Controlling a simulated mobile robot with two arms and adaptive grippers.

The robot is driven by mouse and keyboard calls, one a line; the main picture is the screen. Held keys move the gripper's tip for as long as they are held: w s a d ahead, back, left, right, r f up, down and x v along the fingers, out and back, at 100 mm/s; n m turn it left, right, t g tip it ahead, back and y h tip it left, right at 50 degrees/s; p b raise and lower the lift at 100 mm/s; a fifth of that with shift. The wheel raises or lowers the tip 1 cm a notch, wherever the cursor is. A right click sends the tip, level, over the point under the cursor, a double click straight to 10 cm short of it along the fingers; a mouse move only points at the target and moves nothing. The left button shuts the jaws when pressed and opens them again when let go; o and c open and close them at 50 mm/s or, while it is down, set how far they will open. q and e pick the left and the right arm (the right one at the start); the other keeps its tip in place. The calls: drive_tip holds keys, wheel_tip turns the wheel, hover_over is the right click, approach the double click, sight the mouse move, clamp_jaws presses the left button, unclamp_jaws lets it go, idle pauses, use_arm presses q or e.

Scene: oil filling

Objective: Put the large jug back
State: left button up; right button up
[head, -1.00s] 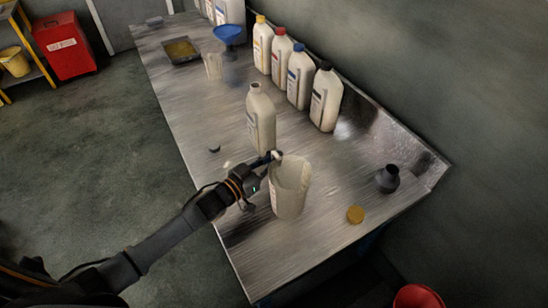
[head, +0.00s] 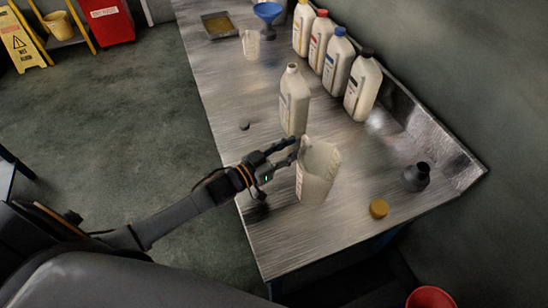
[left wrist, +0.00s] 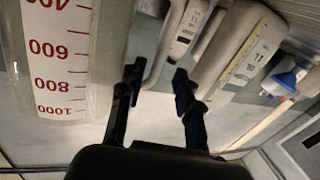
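The large jug (head: 319,172) is pale, translucent and open-topped. It stands upright on the metal bench (head: 290,240) near its front end. My left gripper (head: 291,151) is at the jug's left side, with its fingers apart. In the left wrist view the large jug (left wrist: 70,60) fills the left side, with red numbers upside down. A pale strip that looks like its handle (left wrist: 163,48) shows between and beyond the open fingertips (left wrist: 157,75). I cannot tell whether the fingers touch it. My right gripper is not in view.
An uncapped bottle (head: 294,102) stands just behind the jug. Several capped bottles (head: 338,58) line the wall side. A yellow cap (head: 379,208) and a dark small-necked container (head: 416,177) lie to the right. A smaller jug (head: 251,45) and blue funnel (head: 268,12) are farther back.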

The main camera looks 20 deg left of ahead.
use_arm(q)
drive_tip(key=v, duration=0.8)
drive_tip(key=shift+b, duration=0.45)
idle(0.7)
